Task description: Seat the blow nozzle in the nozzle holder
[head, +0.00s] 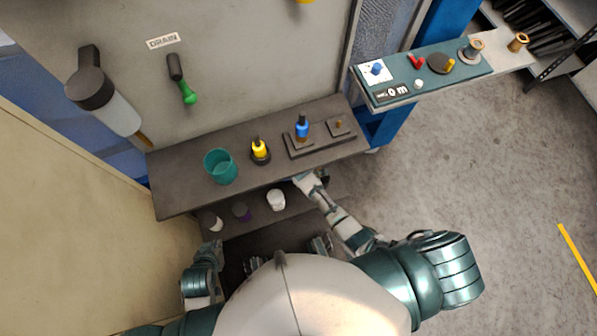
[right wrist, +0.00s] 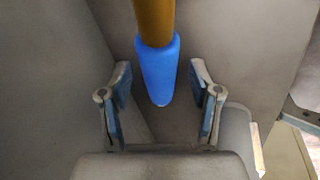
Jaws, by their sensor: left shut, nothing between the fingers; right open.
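In the right wrist view a blue tapered piece (right wrist: 160,75) on a brass-coloured rod, apparently the blow nozzle, hangs between the spread fingers of my open right gripper (right wrist: 160,82). Gaps show on both sides of it. In the head view my right arm reaches to the shelf's front edge; its fingers are largely hidden. A blue, dark-topped piece (head: 302,129) stands on a dark plate (head: 296,151) on the shelf. I cannot tell whether it is the same piece, or which fixture is the nozzle holder. My left gripper (head: 212,249) is shut and empty, low at the left.
A white cup (head: 276,199) and dark containers sit on a lower level. A side ledge (head: 400,98) holds small parts. Open floor lies at the right.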

